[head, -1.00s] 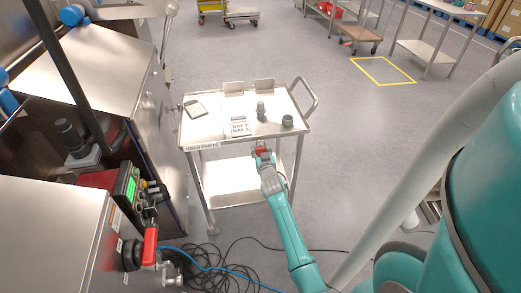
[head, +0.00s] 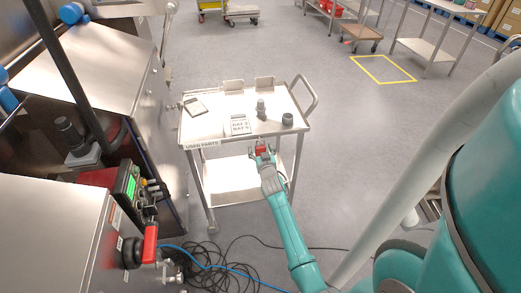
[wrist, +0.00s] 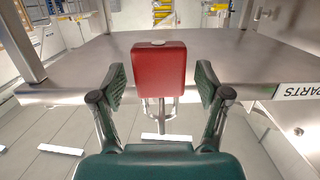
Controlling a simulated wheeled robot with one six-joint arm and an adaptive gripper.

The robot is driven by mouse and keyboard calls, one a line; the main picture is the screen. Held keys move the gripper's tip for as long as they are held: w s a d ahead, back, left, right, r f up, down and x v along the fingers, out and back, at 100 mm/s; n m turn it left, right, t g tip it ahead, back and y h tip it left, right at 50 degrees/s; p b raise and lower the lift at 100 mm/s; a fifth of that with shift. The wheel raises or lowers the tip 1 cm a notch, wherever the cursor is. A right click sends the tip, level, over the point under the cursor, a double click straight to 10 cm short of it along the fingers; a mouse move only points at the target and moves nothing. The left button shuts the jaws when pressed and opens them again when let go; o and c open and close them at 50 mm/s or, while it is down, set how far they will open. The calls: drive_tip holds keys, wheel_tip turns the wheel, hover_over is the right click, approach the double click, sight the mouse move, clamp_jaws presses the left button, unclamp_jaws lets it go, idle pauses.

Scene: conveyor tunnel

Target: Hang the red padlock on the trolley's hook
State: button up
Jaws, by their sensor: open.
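The red padlock (head: 261,150) is at the trolley's front edge, right of centre, between the fingers of my gripper (head: 262,154). In the wrist view the padlock's red body (wrist: 159,72) stands between the fingertips of my open gripper (wrist: 160,83), with a gap on each side. Its metal shackle (wrist: 161,106) shows below the body in that picture. The trolley (head: 200,128) has a "USED PARTS" sign on its front edge. The hook is too small and covered to make out, so I cannot tell whether the shackle is around it.
On the trolley top stand a dark fitting (head: 261,110), a dark round part (head: 288,119), a labelled block (head: 238,124) and a flat pad (head: 195,106). Steel machinery (head: 85,70) is at the left. Cables (head: 225,262) lie on the floor.

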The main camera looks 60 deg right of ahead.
drive_tip(key=v, duration=1.1)
drive_tip(key=shift+s+a, duration=0.25)
drive_tip(key=shift+s, duration=0.05)
idle(0.5)
drive_tip(key=s+a+f+n+t+y, duration=0.1)
drive_tip(key=s+a+n+t+y, duration=0.3)
drive_tip(key=a, duration=0.9)
drive_tip(key=s+a+f+n+y, duration=0.15)
drive_tip(key=s+a, duration=0.35)
drive_tip(key=a, duration=0.8)
drive_tip(key=s+a+r+n+y, duration=0.2)
drive_tip(key=s+a+r+y, duration=0.1)
drive_tip(key=s+a+r, duration=0.3)
drive_tip(key=s+a+r+n+y, duration=0.2)
drive_tip(key=s+a+r+y, duration=0.2)
drive_tip(key=s, duration=0.7)
drive_tip(key=a+r, duration=0.2)
drive_tip(key=a, duration=0.2)
drive_tip(key=shift+r, duration=0.15)
